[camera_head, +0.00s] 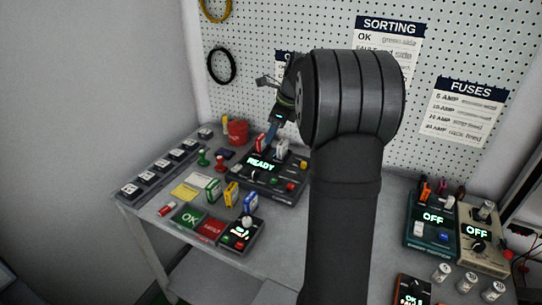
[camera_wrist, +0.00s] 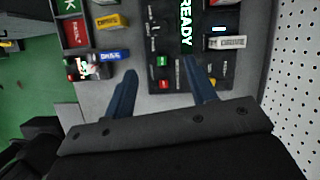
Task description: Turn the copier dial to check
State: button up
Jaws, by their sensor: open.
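The device with the glowing READY display (camera_head: 262,163), seemingly the copier, sits on the bench against the pegboard. It also shows in the wrist view (camera_wrist: 187,25), turned on its side, with a red and a green button and small labels. Its dial is too small or dark for me to make out. My gripper (camera_head: 271,131) is above the rear left of this device in the head view. In the wrist view its two blue fingers (camera_wrist: 162,82) are spread apart with nothing between them. They partly overlap the device's near edge.
Coloured modules (camera_head: 231,194), green OK and red trays (camera_head: 188,217) and a small dark box (camera_head: 242,234) stand in front. A row of switches (camera_head: 160,164) lines the left edge. A red cup (camera_head: 238,132) stands behind. Two OFF units (camera_head: 433,217) are at right.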

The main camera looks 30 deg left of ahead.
aim_at(255, 171)
jog(key=a+n+h, duration=0.4)
jog(key=a+n, duration=0.3)
jog(key=n, duration=0.9)
notch_tip(255, 171, down, 17)
jog(key=shift+f, duration=0.1)
jog(key=shift+c, duration=0.2)
jog(key=c, duration=0.9)
